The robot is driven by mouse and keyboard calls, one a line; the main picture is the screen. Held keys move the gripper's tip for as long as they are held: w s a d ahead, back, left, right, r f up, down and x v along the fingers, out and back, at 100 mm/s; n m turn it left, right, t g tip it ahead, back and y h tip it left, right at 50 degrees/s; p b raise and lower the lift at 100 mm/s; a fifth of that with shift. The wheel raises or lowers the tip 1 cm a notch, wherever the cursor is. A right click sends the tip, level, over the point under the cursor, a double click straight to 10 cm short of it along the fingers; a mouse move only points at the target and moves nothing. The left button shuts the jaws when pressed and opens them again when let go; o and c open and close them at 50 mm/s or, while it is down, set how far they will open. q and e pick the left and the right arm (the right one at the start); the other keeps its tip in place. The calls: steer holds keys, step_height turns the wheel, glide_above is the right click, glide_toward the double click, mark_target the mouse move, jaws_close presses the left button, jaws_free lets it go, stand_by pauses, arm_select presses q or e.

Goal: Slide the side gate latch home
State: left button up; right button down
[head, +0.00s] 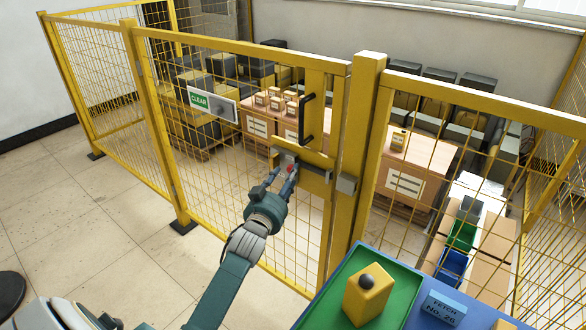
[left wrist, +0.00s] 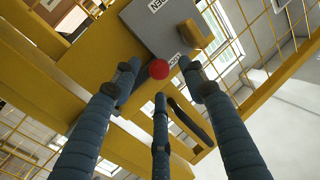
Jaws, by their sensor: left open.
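The side gate (head: 235,140) is a yellow mesh panel with a black handle (head: 307,118). Its latch (head: 284,158) is a grey housing on a yellow plate, with a small red knob (head: 291,169). A grey block (head: 346,184) sits on the post to the right of the latch. My left gripper (head: 286,180) is open at the latch, its fingertips close to the knob. In the left wrist view the red knob (left wrist: 159,69) shows between the three spread fingers (left wrist: 160,82), in front of the grey housing (left wrist: 168,22). I cannot tell whether any finger touches it. My right gripper is out of view.
A yellow post (head: 355,150) stands right of the gate. A white sign reading CLEAR (head: 213,104) hangs on the mesh. A green tray (head: 392,310) with a yellow box (head: 368,294) lies at the front right. Cartons and dark crates stand behind the fence. The floor at left is mostly clear.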

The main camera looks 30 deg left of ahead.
arm_select(q)
steer(key=x, duration=0.4)
steer(key=shift+d, duration=0.15)
steer(key=shift+w, duration=0.3)
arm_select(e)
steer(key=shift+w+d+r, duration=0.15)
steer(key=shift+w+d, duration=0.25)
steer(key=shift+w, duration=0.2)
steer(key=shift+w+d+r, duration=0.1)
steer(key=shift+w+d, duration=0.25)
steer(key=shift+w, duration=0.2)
arm_select(q)
steer(key=shift+c, duration=0.5)
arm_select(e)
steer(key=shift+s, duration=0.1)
arm_select(q)
jaws_close()
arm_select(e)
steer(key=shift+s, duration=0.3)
